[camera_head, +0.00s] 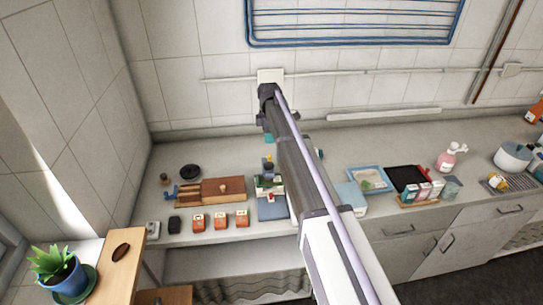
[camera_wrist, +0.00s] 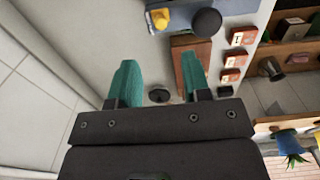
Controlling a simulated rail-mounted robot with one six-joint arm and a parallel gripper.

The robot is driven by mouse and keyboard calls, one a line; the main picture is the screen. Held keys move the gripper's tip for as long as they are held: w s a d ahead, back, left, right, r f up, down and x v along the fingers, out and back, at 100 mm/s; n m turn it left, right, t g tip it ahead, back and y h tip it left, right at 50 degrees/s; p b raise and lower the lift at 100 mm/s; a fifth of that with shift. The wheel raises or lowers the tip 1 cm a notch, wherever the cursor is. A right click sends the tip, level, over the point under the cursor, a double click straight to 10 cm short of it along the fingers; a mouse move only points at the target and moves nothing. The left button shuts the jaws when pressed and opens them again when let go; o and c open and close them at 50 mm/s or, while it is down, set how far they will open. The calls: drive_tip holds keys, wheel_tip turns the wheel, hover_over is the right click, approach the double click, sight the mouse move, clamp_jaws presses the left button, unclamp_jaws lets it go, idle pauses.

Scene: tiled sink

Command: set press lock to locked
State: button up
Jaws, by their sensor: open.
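A small press-like device (camera_head: 270,207) with a blue base stands on the counter, partly behind my arm in the head view. It has a dark round top and a small yellow part. In the wrist view, its dark round top (camera_wrist: 207,22) and yellow part (camera_wrist: 160,19) show at the upper edge. I cannot tell which part is the lock or how it is set. My gripper (camera_wrist: 160,62) has two teal fingers spread apart with nothing held between them. It is above the counter, apart from the device. In the head view the fingers are mostly hidden by my arm.
A brown wooden block (camera_head: 222,190) lies left of the device, with a black disc (camera_head: 190,172) behind it. Several small orange boxes (camera_head: 220,221) line the front edge. A blue-framed tray (camera_head: 370,179) and a black tray (camera_head: 405,178) are to the right. A tiled wall is behind.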

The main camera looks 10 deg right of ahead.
sight(269, 155)
wheel_tip(269, 155, down, 10)
drive_tip(key=b, duration=0.8)
drive_tip(key=shift+r+b, duration=0.15)
drive_tip(key=shift+b, duration=0.15)
drive_tip(key=shift+r, duration=0.1)
drive_tip(key=shift+c, duration=0.2)
clamp_jaws()
